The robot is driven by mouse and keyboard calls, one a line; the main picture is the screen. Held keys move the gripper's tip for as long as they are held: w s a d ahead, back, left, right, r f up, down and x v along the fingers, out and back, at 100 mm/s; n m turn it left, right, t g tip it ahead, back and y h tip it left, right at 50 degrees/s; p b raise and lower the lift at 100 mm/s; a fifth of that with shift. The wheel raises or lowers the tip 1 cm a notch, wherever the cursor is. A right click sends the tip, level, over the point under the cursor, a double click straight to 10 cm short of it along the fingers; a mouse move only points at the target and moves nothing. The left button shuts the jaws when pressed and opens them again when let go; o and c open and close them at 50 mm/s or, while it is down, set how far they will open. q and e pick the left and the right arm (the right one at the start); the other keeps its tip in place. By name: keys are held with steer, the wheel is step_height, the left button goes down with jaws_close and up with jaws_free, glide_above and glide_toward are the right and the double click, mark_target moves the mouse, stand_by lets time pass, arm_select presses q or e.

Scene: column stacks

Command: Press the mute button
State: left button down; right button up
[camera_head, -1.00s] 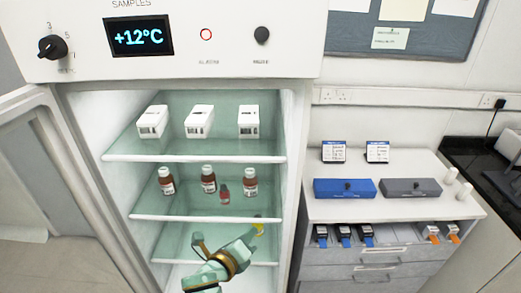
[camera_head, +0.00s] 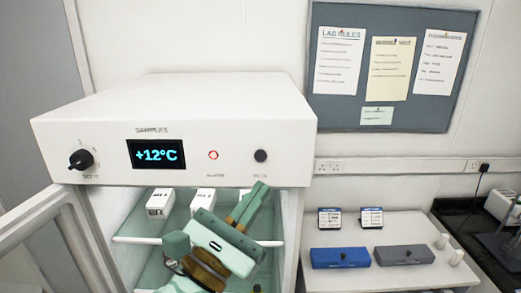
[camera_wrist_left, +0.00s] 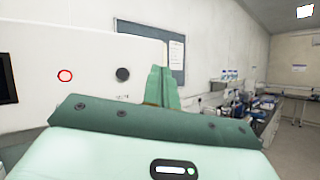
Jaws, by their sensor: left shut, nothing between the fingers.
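The mute button (camera_head: 260,156) is a small dark round knob at the right of the white front panel of the sample fridge (camera_head: 110,130). It also shows in the left wrist view (camera_wrist_left: 123,74), left of the fingers. My left gripper (camera_head: 260,188) is green, shut and empty. Its fingers point up, and their tips appear just below the button in the head view, apart from it. The button is not covered. My right gripper is in neither view.
A red-ringed alarm lamp (camera_head: 213,155), a +12°C display (camera_head: 157,154) and a black dial (camera_head: 81,159) share the panel. The fridge door (camera_head: 62,230) stands open at left. White boxes (camera_head: 160,203) sit on the upper shelf. A counter (camera_head: 400,278) is at right.

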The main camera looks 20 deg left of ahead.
arm_select(q)
steer(key=shift+w+f, duration=0.1)
glide_toward(261, 156)
steer(key=shift+w+d+r+b, duration=0.3)
steer(key=shift+w+d+r, duration=1.5)
steer(key=shift+w+r, duration=0.1)
steer(key=shift+w, duration=0.1)
stand_by(0.8)
steer(key=shift+w+a, duration=0.1)
steer(key=shift+w, duration=0.2)
steer(key=shift+w+a, duration=0.1)
steer(key=shift+w, duration=0.25)
stand_by(0.6)
steer(key=shift+s, duration=0.15)
steer(key=shift+s+d, duration=0.2)
steer(key=shift+s, duration=0.4)
